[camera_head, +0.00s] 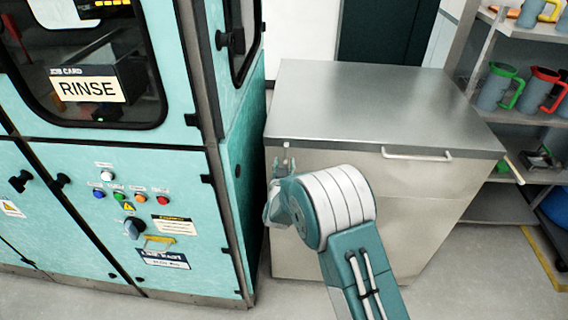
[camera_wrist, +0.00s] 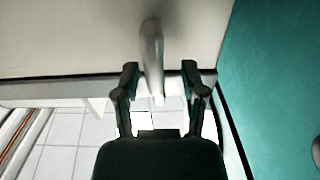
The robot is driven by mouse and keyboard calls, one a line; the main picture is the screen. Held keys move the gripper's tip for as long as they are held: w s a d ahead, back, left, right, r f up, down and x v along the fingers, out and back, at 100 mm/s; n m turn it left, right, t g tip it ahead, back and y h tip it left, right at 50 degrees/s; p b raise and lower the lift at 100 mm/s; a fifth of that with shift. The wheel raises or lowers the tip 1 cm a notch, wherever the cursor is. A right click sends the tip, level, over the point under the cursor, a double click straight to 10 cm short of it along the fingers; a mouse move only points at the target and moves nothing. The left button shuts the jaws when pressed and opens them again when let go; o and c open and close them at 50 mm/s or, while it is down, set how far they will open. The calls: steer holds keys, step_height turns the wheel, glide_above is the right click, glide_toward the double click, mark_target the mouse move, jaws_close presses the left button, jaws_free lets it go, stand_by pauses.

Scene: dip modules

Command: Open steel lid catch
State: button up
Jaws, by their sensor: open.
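The steel chest (camera_head: 400,205) stands in the middle of the head view, its flat grey lid (camera_head: 385,105) lying closed on top. The small upright catch (camera_head: 287,150) is at the lid's front left corner. In the wrist view the catch (camera_wrist: 153,55) is a pale rounded bar between my two fingertips. My gripper (camera_wrist: 160,72) is open around it, with gaps showing on both sides. In the head view my wrist hides most of the gripper, just below the catch. A light bar handle (camera_head: 416,156) is on the lid's front edge.
A teal machine (camera_head: 165,190) with a RINSE card stands close on the left, leaving a narrow gap beside the chest. It shows as a teal wall (camera_wrist: 275,80) in the wrist view. Shelves with coloured jugs (camera_head: 495,85) stand on the right.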

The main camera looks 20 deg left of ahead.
steer(key=shift+w+d, duration=0.15)
steer(key=shift+d, duration=0.1)
jaws_close()
steer(key=shift+a, duration=0.1)
steer(key=shift+m, duration=0.3)
steer(key=m, duration=0.3)
steer(key=shift+d+m, duration=0.3)
steer(key=m, duration=0.4)
steer(key=shift+w+d+f+m, duration=0.1)
steer(key=shift+d+f+m, duration=0.15)
steer(key=shift+d+m, duration=0.1)
steer(key=shift+d+f+m, duration=0.1)
steer(key=shift+f+m, duration=0.15)
steer(key=shift+m, duration=1.1)
steer(key=shift+d+f+m, duration=0.1)
steer(key=shift+f+m, duration=0.1)
steer(key=shift+m, duration=1.15)
steer(key=shift+d+f+m, duration=0.1)
steer(key=shift+f+m, duration=0.15)
steer(key=shift+m, duration=1.1)
